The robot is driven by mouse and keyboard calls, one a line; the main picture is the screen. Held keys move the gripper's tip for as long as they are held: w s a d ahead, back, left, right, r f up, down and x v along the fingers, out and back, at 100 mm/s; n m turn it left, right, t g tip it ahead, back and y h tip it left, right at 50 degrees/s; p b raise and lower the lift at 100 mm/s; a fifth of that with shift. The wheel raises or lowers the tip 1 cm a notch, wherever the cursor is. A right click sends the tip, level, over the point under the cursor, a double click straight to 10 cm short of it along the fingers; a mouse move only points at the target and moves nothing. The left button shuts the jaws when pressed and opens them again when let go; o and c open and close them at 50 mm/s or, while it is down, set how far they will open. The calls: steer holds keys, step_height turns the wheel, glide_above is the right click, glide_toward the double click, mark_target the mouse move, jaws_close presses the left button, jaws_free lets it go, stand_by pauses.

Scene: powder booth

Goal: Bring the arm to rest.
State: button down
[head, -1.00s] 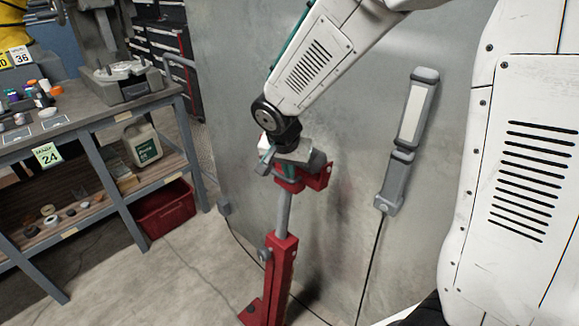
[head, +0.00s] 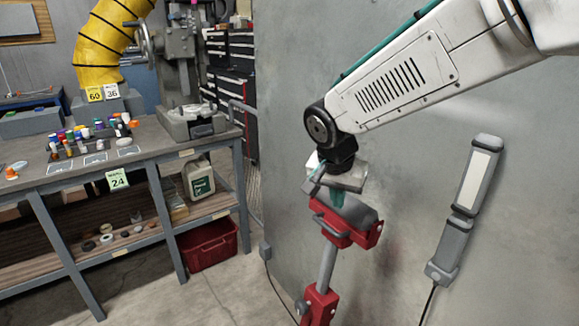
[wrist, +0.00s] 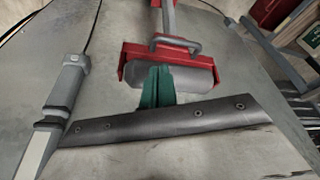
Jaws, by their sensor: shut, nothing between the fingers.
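My gripper (head: 337,198) is at the end of my white arm, pointing down just above the head of a red stand (head: 326,238). Its teal fingers are together and empty. In the wrist view the shut fingers (wrist: 157,84) point toward the grey rounded pad (wrist: 176,76) on the red stand head. I cannot tell whether the fingertips touch the pad. The arm reaches in from the upper right, bent down at the wrist.
A grey metal wall stands behind the stand, with a grey lamp-like fixture (head: 467,208) on it at right. A workbench (head: 150,160) with small bottles and a machine (head: 190,119) is at left. A red bin (head: 208,247) sits beneath. Open floor lies between.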

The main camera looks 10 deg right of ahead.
steer(key=s+d+r+n+y, duration=0.1)
steer(key=s+d+r+n, duration=0.1)
steer(key=s, duration=1)
steer(key=s+d+r+n+g+y, duration=0.1)
steer(key=s+d+n, duration=0.4)
steer(key=s, duration=0.8)
steer(key=shift+s+r, duration=0.3)
steer(key=shift+r, duration=0.3)
steer(key=c, duration=2.1)
jaws_free()
steer(key=shift+c, duration=0.2)
